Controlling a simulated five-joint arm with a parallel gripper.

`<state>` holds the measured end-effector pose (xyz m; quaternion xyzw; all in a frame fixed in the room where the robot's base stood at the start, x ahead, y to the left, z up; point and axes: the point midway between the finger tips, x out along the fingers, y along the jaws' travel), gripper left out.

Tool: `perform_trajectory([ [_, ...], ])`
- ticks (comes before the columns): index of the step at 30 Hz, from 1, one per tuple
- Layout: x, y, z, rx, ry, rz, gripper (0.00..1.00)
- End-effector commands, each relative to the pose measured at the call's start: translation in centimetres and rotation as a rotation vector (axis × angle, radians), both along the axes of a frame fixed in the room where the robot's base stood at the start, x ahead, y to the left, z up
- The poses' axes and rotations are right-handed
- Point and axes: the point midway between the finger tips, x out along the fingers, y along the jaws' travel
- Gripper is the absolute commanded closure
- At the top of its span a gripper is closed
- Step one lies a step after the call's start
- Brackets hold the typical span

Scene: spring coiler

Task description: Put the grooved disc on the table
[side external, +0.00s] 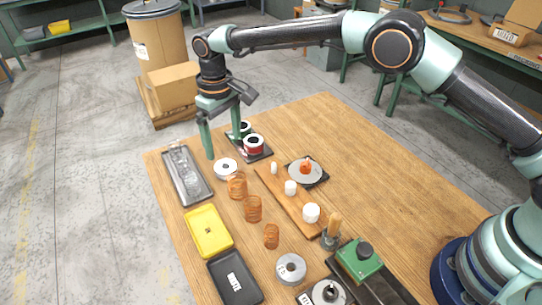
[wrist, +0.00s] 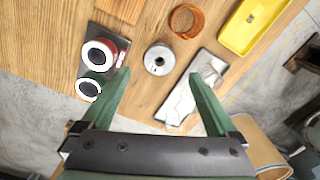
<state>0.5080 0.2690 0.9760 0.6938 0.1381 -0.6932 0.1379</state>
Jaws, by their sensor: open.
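A small grey-white round disc (side external: 226,168) with a dark centre hole lies flat on the wooden table (side external: 320,120), near its left part. It looks like the grooved disc, though its groove is too small to make out. It also shows in the wrist view (wrist: 158,59), just ahead of the fingertips. My gripper (side external: 225,147) points down over this area with its fingers spread, one on each side. In the wrist view my gripper (wrist: 158,76) is open and nothing is held between the fingers.
A grey tray (side external: 186,176) lies on the other side. Orange coils (side external: 237,186) and a yellow tray (side external: 208,231) are nearby. The far right tabletop is clear.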

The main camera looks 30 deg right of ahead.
Motion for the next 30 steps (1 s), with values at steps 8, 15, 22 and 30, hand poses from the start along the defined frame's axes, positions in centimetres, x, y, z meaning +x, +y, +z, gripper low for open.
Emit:
perform_trajectory([
  [8,0.0,0.0,3.6,0.0,-0.001,0.0,0.06],
  [15,0.2,-2.0,7.0,0.016,-0.031,-0.027,0.06],
  [22,-1.2,-7.9,13.5,0.05,-0.112,-0.099,0.06],
  [30,-5.7,-14.9,18.7,0.079,-0.216,-0.183,0.06],
])
